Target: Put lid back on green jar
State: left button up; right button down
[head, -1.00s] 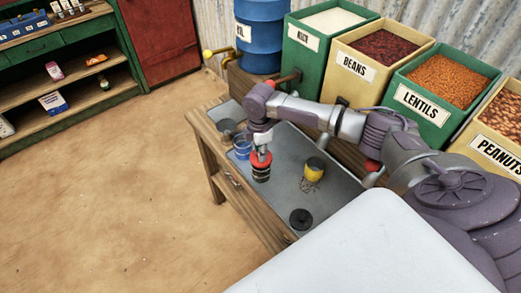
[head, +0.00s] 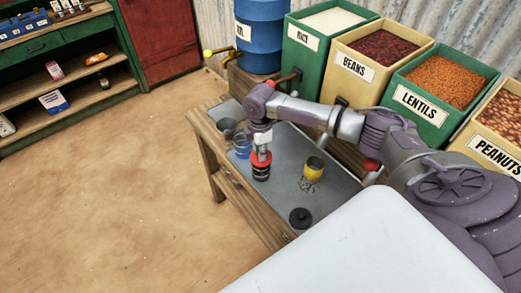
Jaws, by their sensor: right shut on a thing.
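My right gripper (head: 260,154) points straight down over the table. It is shut, with red showing at its fingertips; I cannot tell if this red is the fingers or a lid between them. A small dark jar with greenish bands (head: 261,174), which looks like the green jar, stands upright directly below, touching or nearly touching. The fingers hide its top, so how the lid sits on the jar is unclear. My left gripper is out of view.
On the table (head: 285,150) are a blue clear cup (head: 243,148), a grey cup (head: 227,127), a yellow tin (head: 314,168) with small bits beside it, and a black pot (head: 300,217). Labelled bins, such as the beans bin (head: 354,66), stand behind.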

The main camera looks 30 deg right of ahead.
jog(key=c, duration=0.9)
grip_release()
jog(key=o, duration=0.5)
jog(key=shift+c, duration=0.2)
jog(key=shift+r, duration=0.1)
notch_tip(320, 180, up, 5)
jog(key=p, duration=0.5)
jog(key=shift+r+p, duration=0.9)
jog(key=shift+r, duration=0.05)
